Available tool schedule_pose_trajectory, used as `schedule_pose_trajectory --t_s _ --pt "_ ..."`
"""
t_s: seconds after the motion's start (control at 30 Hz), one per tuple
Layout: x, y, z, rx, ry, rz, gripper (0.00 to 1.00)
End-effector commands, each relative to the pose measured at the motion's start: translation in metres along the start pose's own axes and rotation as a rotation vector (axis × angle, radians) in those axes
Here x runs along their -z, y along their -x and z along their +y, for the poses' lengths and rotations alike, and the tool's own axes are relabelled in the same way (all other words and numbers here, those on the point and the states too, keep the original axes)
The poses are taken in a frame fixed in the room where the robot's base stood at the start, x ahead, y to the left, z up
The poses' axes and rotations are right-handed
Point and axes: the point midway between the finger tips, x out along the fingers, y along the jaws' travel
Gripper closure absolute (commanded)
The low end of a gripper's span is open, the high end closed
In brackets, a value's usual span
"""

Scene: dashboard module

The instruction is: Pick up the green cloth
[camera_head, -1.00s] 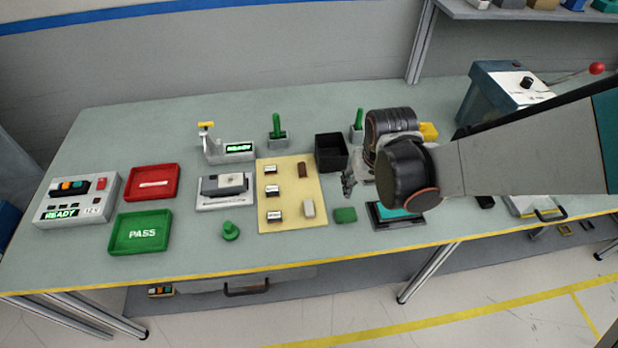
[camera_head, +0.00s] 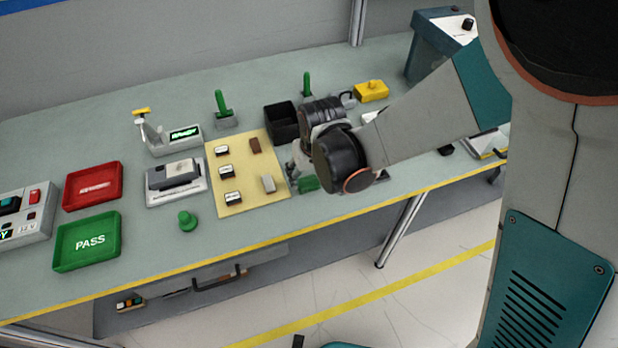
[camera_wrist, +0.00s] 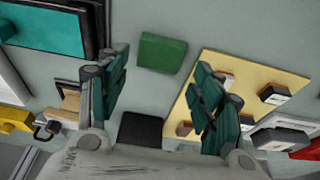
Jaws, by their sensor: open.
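The green cloth (camera_head: 309,184) is a small flat green block lying on the grey bench, just right of the yellow mat. My arm partly hides it in the head view. In the wrist view the cloth (camera_wrist: 161,53) shows whole, beyond the fingertips and between their lines. My gripper (camera_wrist: 158,75) is open and empty, its two teal-padded fingers spread wide. In the head view my gripper (camera_head: 293,168) hangs over the bench beside the cloth, close to the mat's right edge. I see no contact with the cloth.
The yellow mat (camera_head: 228,198) carries several small parts. A black bin (camera_head: 283,122) stands behind the cloth. A teal-topped dark tray (camera_wrist: 50,28) lies to the cloth's other side. A green knob (camera_head: 187,221) stands near the bench's front edge.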

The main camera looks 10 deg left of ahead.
Motion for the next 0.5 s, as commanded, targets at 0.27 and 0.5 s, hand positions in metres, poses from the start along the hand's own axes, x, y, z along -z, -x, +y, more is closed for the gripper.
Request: schedule_pose_trajectory --t_s 0.27,0.5 --pt "-0.004 -0.041 -0.001 0.000 -0.001 0.000 0.40" --pt "-0.004 -0.041 0.000 0.000 -0.001 0.000 0.40"
